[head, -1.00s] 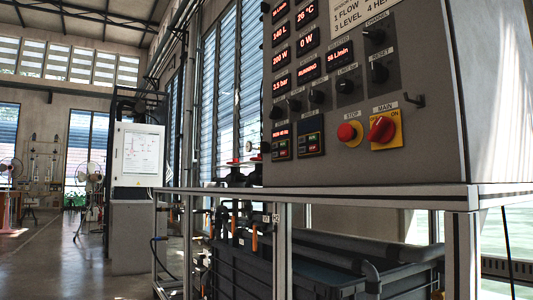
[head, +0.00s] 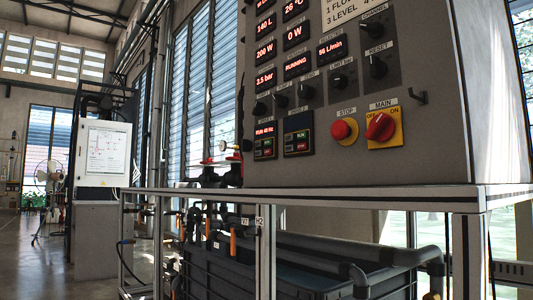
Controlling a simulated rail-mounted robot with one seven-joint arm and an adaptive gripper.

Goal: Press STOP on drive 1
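The grey control panel (head: 400,150) fills the upper right of the head view. At its lower left are two small drive keypads side by side. The left keypad (head: 265,142) has a lit red display, apparently a running reading in Hz, above small green and red keys. The right keypad (head: 298,134) has a dark display with similar small keys. The drive labels above them are too small to read surely. A round red STOP button (head: 343,130) on a yellow base sits further right, apart from the keypads. My gripper is not in view.
A red MAIN switch (head: 380,127) on a yellow plate is right of the STOP button, and a hook (head: 418,97) sticks out nearby. Black knobs (head: 339,80) are above. The panel stands on a framed bench (head: 330,200) over a dark tank (head: 300,275). Open floor (head: 30,255) lies left.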

